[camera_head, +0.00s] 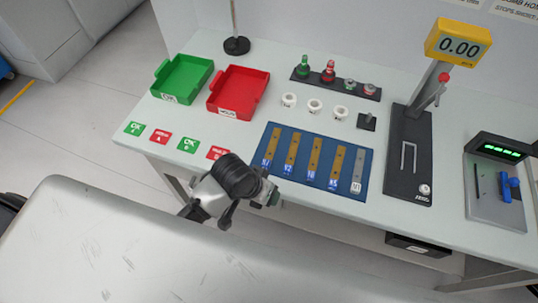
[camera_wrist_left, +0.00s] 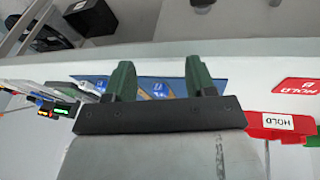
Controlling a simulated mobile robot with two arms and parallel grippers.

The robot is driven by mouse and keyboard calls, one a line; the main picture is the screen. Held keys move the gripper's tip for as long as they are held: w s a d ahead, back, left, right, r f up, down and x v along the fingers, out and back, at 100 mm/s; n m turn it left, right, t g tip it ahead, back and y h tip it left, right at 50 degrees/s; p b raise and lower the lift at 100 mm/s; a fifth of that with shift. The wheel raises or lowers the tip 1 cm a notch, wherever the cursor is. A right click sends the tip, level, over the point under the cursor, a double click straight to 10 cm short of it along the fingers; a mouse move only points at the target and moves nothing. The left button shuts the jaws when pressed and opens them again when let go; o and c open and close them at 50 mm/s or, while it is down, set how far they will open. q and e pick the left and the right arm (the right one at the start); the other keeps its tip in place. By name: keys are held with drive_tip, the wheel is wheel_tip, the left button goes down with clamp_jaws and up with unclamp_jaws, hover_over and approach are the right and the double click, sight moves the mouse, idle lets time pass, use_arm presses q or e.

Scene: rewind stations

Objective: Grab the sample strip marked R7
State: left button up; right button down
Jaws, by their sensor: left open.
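Several narrow sample strips lie side by side on a blue mat (camera_head: 317,188). Most are brown, such as the leftmost strip (camera_head: 273,147) and the middle strip (camera_head: 315,156); the rightmost strip (camera_head: 359,165) is grey. Each has a small tag at its near end, too small to read surely, so I cannot tell which is R7. My left gripper (camera_head: 271,197) is near the mat's front left corner, open and empty. In the left wrist view its two green fingers (camera_wrist_left: 162,82) stand apart, with the blue mat (camera_wrist_left: 90,80) behind them. My right gripper is not in view.
A green tray (camera_head: 207,72) and a red tray (camera_head: 266,85) stand at the back left. Green and red cards lie along the left front. White cups (camera_head: 315,106), a black device with a yellow display (camera_head: 459,46) and a grey unit (camera_head: 495,205) occupy the rest.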

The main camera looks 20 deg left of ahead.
use_arm(q)
drive_tip(key=shift+g, duration=0.6)
drive_tip(key=w+d+r, duration=0.1)
drive_tip(key=w+r, duration=0.2)
drive_tip(key=w+d+r, duration=0.1)
drive_tip(key=shift+w+d+r, duration=0.25)
drive_tip(key=shift+w+d, duration=0.05)
drive_tip(key=shift+w, duration=0.1)
drive_tip(key=w+a+r+n+g+y, duration=0.2)
drive_tip(key=w+a+r+y, duration=0.1)
drive_tip(key=w+a+r, duration=0.15)
hover_over(265, 166)
drive_tip(key=shift+n, duration=0.3)
drive_tip(key=f, duration=0.3)
drive_tip(key=a+f, duration=0.1)
drive_tip(key=f, duration=0.1)
drive_tip(key=shift+w+f, duration=0.35)
drive_tip(key=shift+w, duration=0.05)
drive_tip(key=f, duration=0.2)
drive_tip(key=d+f+p, duration=0.1)
drive_tip(key=f, duration=0.1)
drive_tip(key=shift+s+f, duration=0.1)
drive_tip(key=shift+s, duration=0.3)
drive_tip(key=shift+f, duration=0.5)
drive_tip(key=c, duration=1)
drive_tip(key=shift+r, duration=0.15)
